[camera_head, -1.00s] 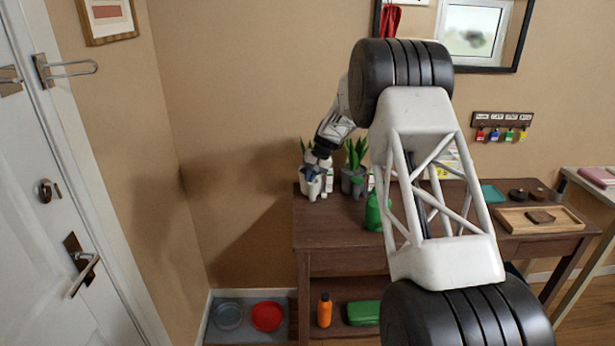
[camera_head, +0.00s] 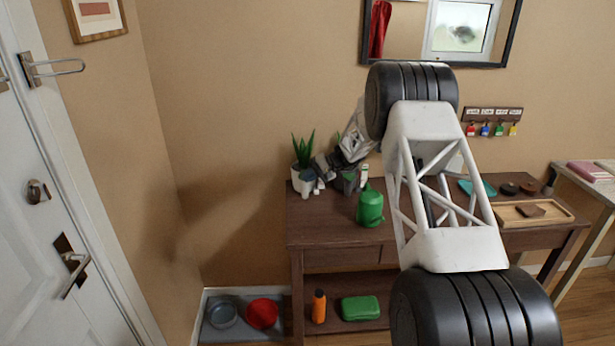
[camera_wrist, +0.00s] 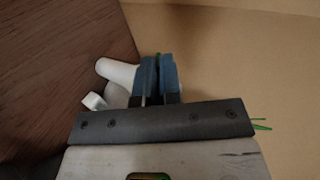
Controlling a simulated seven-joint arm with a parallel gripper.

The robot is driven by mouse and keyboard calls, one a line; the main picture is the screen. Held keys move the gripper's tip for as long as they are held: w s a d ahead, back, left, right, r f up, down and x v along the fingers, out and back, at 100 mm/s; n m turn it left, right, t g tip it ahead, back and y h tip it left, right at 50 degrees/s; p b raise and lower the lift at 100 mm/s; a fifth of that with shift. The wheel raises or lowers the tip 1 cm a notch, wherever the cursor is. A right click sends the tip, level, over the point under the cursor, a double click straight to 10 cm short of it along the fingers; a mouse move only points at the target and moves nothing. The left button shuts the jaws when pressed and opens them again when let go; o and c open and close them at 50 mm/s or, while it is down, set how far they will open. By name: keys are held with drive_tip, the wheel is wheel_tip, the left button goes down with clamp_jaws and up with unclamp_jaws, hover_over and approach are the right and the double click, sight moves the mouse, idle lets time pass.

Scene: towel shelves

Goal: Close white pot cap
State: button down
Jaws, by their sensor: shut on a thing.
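The white pot (camera_head: 304,184) stands at the left end of the dark wooden table, with a spiky green plant rising from it and small white limb-like parts at its front. No separate cap can be made out. My gripper (camera_head: 322,166) is at the pot's right side, low over the table. In the wrist view its blue fingers (camera_wrist: 157,78) are close together, with a thin green strip showing between them. White rounded parts of the pot (camera_wrist: 118,73) stick out left of the fingers. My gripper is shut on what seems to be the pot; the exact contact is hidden.
A grey pot (camera_head: 348,181) stands right of my gripper, partly hidden by my arm. A green watering can (camera_head: 371,207) is in front of it. A wooden tray (camera_head: 510,217) lies at the right. The table's front left is clear; the wall is close behind.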

drive_tip(key=shift+f, duration=0.1)
idle(0.3)
drive_tip(key=c, duration=1.3)
unclamp_jaws()
